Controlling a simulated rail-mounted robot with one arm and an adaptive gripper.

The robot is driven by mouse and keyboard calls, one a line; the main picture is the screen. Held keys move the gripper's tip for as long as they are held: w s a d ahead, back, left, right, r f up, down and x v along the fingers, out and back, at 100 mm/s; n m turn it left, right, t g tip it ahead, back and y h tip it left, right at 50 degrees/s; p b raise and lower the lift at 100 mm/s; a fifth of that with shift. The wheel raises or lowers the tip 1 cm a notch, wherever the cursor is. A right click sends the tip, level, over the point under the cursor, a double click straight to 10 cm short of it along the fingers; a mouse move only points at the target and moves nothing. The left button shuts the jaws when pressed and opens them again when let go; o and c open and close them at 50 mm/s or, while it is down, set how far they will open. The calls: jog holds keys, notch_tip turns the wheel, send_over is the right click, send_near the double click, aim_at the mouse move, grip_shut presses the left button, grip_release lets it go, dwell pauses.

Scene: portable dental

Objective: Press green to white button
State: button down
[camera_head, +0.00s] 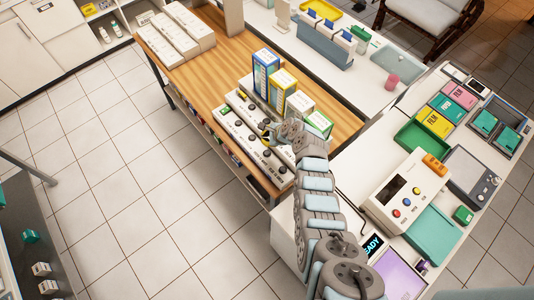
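A long white control panel (232,122) lies on the wooden table, with dark knobs and small coloured marks along it. A small green patch (227,108) shows near its upper left end. At this size I cannot tell which of its controls is a green or white button. My gripper (268,131) is over the middle of the panel, and my arm reaches in from the lower right and covers part of it. The fingers are too small to tell open from shut, and I cannot tell whether they touch the panel.
White boxes (175,38) lie at the table's far left. A white device (408,188) with coloured buttons stands on the right counter.

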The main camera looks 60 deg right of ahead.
aim_at(267, 153)
jog(key=shift+f+b, duration=3.1)
jog(key=shift+f, duration=0.8)
jog(key=shift+f, duration=0.15)
jog(key=shift+f, duration=0.25)
jog(key=shift+f+b, duration=0.1)
jog(key=shift+b, duration=0.2)
